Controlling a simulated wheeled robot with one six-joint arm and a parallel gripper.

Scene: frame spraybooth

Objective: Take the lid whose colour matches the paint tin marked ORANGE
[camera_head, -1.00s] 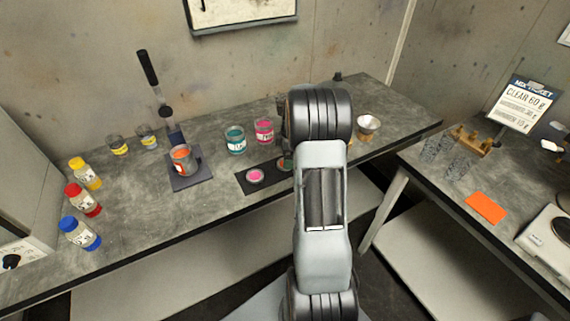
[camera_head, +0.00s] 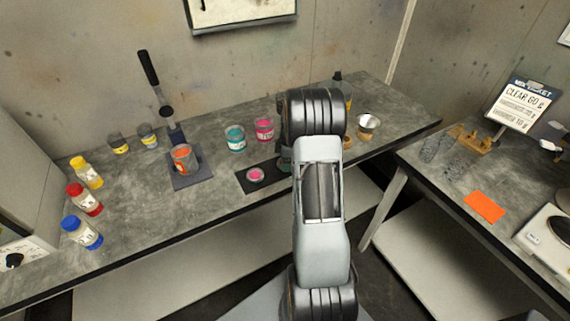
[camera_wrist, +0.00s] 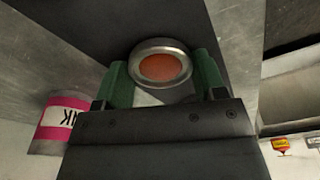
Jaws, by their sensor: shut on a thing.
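My gripper (camera_wrist: 160,88) has green fingers that are shut on a round lid (camera_wrist: 160,68) with an orange centre and a grey metal rim. In the head view my arm hides the gripper's jaws and the lid. I cannot tell whether the lid is clear of the dark mat (camera_head: 243,183). A pink lid (camera_head: 255,175) lies on that mat, left of my arm. A teal tin (camera_head: 235,139) and a pink tin (camera_head: 264,129) stand behind the mat. The pink tin also shows in the wrist view (camera_wrist: 62,122). No tin's label reads ORANGE in view; my arm covers part of the bench.
An open container of orange paint (camera_head: 183,158) stands on a dark stand at the left. Yellow (camera_head: 86,173), red (camera_head: 83,200) and blue (camera_head: 82,233) bottles line the left end. A metal cup (camera_head: 367,127) stands right of my arm. An orange card (camera_head: 485,207) lies on the right table.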

